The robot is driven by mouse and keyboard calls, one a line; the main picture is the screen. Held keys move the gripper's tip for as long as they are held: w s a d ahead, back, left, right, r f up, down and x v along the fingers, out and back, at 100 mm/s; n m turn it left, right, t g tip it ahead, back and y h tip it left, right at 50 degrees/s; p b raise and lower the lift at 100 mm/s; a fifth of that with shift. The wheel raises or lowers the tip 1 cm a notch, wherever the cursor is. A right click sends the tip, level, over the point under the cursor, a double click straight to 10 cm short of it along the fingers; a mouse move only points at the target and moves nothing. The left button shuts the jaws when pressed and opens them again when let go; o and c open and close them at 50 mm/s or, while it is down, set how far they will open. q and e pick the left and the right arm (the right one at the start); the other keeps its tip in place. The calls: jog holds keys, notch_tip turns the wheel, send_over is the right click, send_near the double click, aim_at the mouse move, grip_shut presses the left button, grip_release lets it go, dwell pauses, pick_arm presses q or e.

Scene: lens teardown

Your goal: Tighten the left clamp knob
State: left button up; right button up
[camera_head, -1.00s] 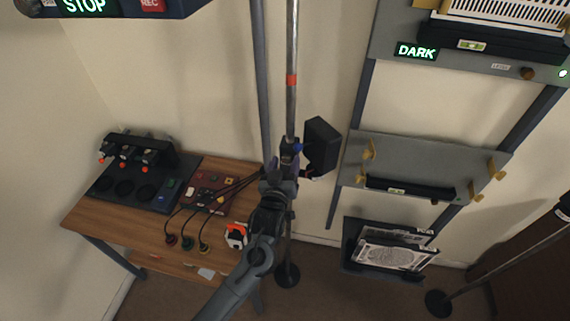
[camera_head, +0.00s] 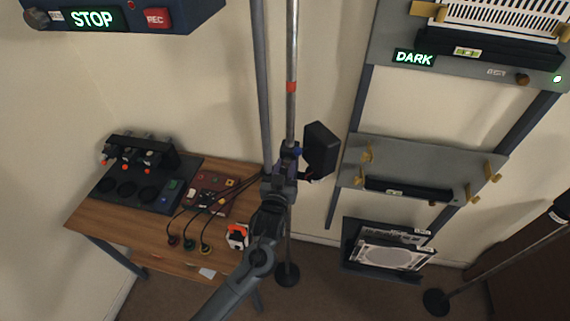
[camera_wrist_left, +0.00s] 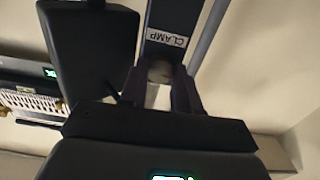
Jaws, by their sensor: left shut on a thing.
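A clamp with a white "CLAMP" label (camera_wrist_left: 166,38) fills the upper middle of the left wrist view. Its round, pale brownish knob (camera_wrist_left: 160,72) sits between the two dark fingers of my left gripper (camera_wrist_left: 160,92), which is shut on it. In the head view, my left gripper (camera_head: 283,172) is at the upright metal pole (camera_head: 291,60), just left of and below a black box-shaped head (camera_head: 321,149). The knob is hidden there by the gripper. My right gripper is not in view.
A wooden table (camera_head: 120,232) with a dark console (camera_head: 140,192), a red panel and cables stands at left. A wall rack with grey shelves (camera_head: 420,155) stands at right. A "STOP" panel (camera_head: 92,18) hangs at the upper left. A second stand base (camera_head: 436,301) is at lower right.

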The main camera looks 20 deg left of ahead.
pick_arm(q)
jog(key=m+p, duration=0.1)
jog(key=m, duration=0.1)
jog(key=m+p, duration=0.1)
jog(key=p, duration=0.1)
jog(key=shift+r+m, duration=0.2)
jog(key=shift+m, duration=0.2)
jog(key=m+p, duration=0.3)
jog(key=m, duration=0.1)
jog(key=shift+m, duration=0.3)
jog(key=m+p, duration=0.3)
jog(key=m, duration=0.1)
jog(key=shift+f, duration=0.1)
jog(key=shift+f+m+p, duration=0.15)
jog(key=shift+m+p, duration=0.55)
jog(key=shift+m, duration=0.8)
jog(key=o, duration=1.1)
jog(key=shift+c, duration=0.2)
